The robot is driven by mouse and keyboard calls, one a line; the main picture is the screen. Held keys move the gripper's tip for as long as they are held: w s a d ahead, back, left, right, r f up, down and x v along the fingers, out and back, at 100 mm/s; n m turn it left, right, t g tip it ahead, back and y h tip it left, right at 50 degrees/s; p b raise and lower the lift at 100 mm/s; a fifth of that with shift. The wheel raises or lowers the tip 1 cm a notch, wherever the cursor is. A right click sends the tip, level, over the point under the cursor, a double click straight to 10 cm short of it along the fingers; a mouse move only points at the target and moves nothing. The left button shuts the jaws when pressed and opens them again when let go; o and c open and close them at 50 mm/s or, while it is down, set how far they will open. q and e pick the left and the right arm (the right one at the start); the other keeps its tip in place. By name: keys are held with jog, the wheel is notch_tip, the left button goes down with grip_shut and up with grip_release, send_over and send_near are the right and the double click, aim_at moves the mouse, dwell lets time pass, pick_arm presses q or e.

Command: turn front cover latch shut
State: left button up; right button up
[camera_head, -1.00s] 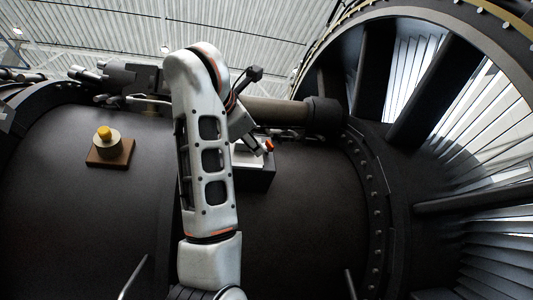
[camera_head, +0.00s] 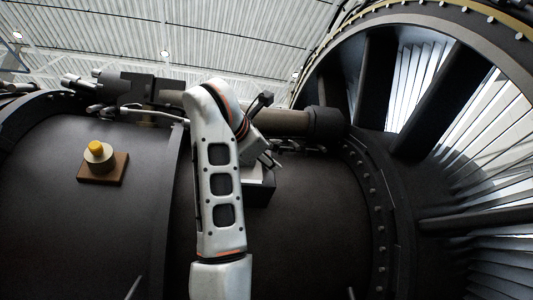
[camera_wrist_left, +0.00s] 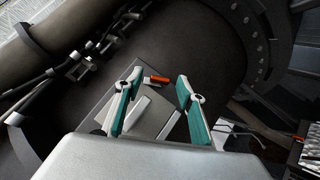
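The latch has a red-orange handle (camera_wrist_left: 158,79) on a grey plate (camera_wrist_left: 150,112), fixed to a dark box (camera_head: 262,190) on the engine casing. In the left wrist view the handle lies between or just beyond the two teal fingers of my left gripper (camera_wrist_left: 160,73). The fingers are apart, and I cannot tell whether either touches the handle. In the head view my left gripper (camera_head: 272,157) hangs just above the box's pale top, and the orange handle is hidden there. My right gripper is in neither view.
A yellow-topped round knob on a brown base (camera_head: 103,168) sits on the casing at left. A thick pipe (camera_head: 275,122) runs just behind my gripper. The bladed fan ring (camera_head: 390,150) stands at right. The dark casing between is clear.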

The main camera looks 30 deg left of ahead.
pick_arm(q)
jog(key=c, duration=1.1)
jog(key=shift+f, duration=0.1)
jog(key=shift+w+d+f+n+g+y, duration=0.2)
jog(key=shift+n+g+y, duration=0.35)
jog(key=shift+n+y, duration=1.95)
jog(key=shift+w+d+f+n+g+y, duration=0.15)
jog(key=shift+n+g+y, duration=0.35)
jog(key=shift+n+y, duration=2.05)
jog(key=shift+w+d+f+n+g+y, duration=0.15)
jog(key=shift+n+g+y, duration=0.7)
jog(key=shift+n, duration=3)
jog(key=shift+n+y, duration=0.4)
jog(key=o, duration=1.1)
jog(key=shift+r, duration=0.1)
